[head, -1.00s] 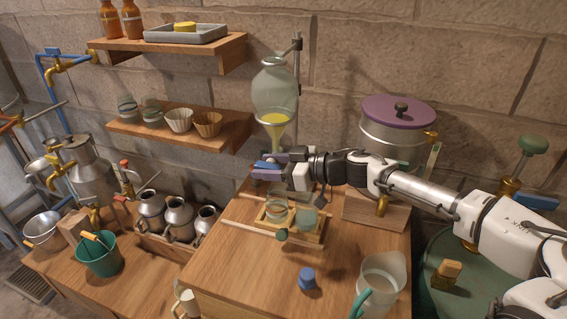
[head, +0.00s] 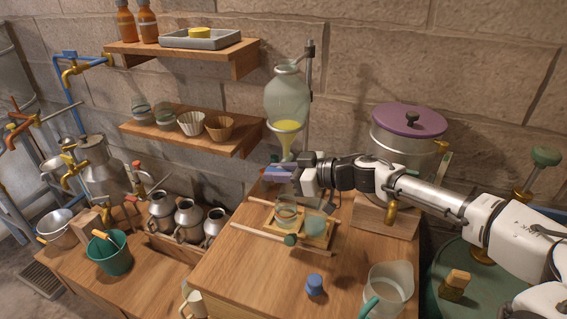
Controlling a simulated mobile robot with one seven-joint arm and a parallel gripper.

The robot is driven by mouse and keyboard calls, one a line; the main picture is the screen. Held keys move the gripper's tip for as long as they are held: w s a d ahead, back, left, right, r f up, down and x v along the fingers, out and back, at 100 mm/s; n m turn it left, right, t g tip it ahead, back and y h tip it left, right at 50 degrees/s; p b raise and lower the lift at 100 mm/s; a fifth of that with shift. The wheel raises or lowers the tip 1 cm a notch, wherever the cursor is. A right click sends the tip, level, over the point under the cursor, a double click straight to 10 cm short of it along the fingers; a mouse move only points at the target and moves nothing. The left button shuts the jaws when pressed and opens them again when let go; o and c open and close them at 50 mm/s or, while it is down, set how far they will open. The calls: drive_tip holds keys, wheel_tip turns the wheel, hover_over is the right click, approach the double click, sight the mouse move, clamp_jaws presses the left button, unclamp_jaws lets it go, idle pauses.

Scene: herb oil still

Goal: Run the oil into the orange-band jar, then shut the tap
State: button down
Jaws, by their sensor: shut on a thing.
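The glass separating funnel (head: 287,97) hangs at the wall with yellow oil (head: 287,135) in its lower cone. My gripper (head: 280,173) is at the tap just below the cone, shut on the tap handle, which the fingers mostly hide. Two glass jars stand on a wooden slide tray (head: 272,230) below. The left jar (head: 287,212) is roughly under the funnel and shows a faint orange-brown band. The right jar (head: 315,228) looks greenish. I cannot make out an oil stream or the oil level in either jar.
The tray's green knob (head: 291,240) faces front. A blue stopper (head: 315,285) and a glass pitcher (head: 388,290) stand on the wooden bench. A purple-lidded pot (head: 408,130) stands behind my arm. The bench's front left is clear.

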drive_tip(key=shift+r+g+h+p, duration=0.2)
drive_tip(key=shift+h+p, duration=0.4)
drive_tip(key=shift+p, duration=0.65)
drive_tip(key=shift+r+g+h+p, duration=0.15)
drive_tip(key=shift+h+p, duration=0.45)
drive_tip(key=shift+p, duration=0.6)
drive_tip(key=shift+f+g, duration=0.25)
drive_tip(key=shift+f, duration=0.1)
drive_tip(key=shift+p, duration=0.3)
